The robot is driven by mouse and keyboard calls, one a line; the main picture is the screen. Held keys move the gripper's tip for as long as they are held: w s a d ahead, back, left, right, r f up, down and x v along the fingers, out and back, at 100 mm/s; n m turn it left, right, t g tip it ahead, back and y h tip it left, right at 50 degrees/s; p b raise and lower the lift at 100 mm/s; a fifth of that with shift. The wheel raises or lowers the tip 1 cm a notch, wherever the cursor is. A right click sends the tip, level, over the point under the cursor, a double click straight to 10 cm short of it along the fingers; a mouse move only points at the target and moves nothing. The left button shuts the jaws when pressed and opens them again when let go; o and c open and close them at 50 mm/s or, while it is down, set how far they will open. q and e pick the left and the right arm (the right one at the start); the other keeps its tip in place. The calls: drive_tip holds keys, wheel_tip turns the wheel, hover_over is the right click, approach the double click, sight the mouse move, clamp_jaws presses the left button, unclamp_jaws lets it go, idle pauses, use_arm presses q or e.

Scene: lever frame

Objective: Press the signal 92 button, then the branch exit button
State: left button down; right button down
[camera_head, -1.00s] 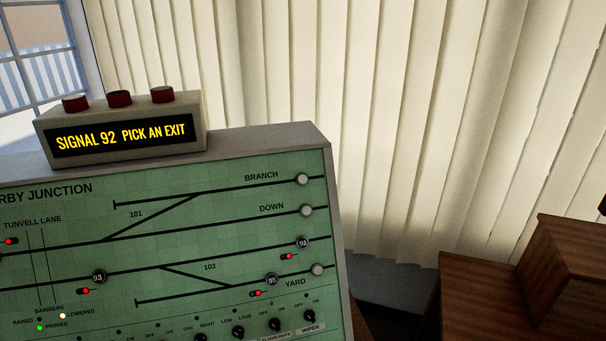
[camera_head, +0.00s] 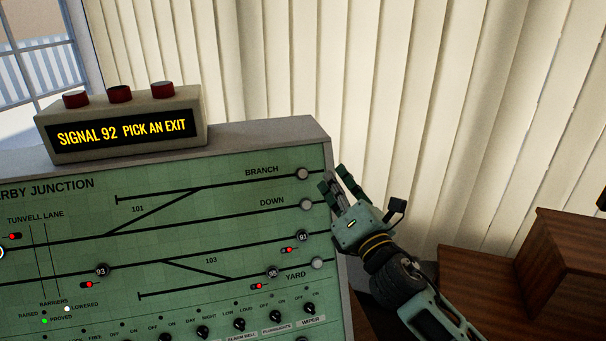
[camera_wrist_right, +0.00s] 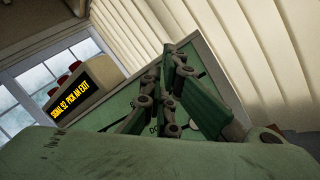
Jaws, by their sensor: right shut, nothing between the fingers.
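The green track panel (camera_head: 90,215) stands tilted at the left of the head view. Its branch exit button (camera_head: 303,174) is a pale round knob at the right end of the BRANCH line, near the panel's top right. The display box (camera_head: 190,112) on top reads "SIGNAL 92 PICK AN EXIT". The signal 92 button cannot be made out by its label. My right gripper (camera_head: 332,184) is shut and empty, just right of the branch button, by the panel's right edge. My left gripper is not in view.
The down button (camera_head: 306,205), the yard button (camera_head: 317,263) and knob 91 (camera_head: 302,237) lie close below the branch button. A row of rotary switches (camera_head: 240,324) runs along the panel's lower part. Wooden furniture (camera_head: 540,262) stands at the right. Pale vertical blinds hang behind.

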sight(302, 174)
drive_tip(key=n, duration=0.1)
drive_tip(key=a+r+n+y, duration=0.1)
drive_tip(key=r+n+y, duration=0.1)
drive_tip(key=n, duration=0.1)
drive_tip(key=shift+w+a+r, duration=0.25)
drive_tip(key=shift+w+a, duration=0.05)
drive_tip(key=shift+a, duration=0.05)
drive_tip(key=w+a+f+b, duration=0.2)
drive_tip(key=w+f+b, duration=0.2)
drive_tip(key=w+b, duration=0.2)
drive_tip(key=shift+w+b, duration=0.35)
drive_tip(key=shift+w, duration=0.4)
drive_tip(key=shift+a, duration=0.1)
drive_tip(key=shift+f, duration=0.1)
idle(0.6)
drive_tip(key=shift+w+a+f+b, duration=0.15)
drive_tip(key=shift+w+b, duration=0.2)
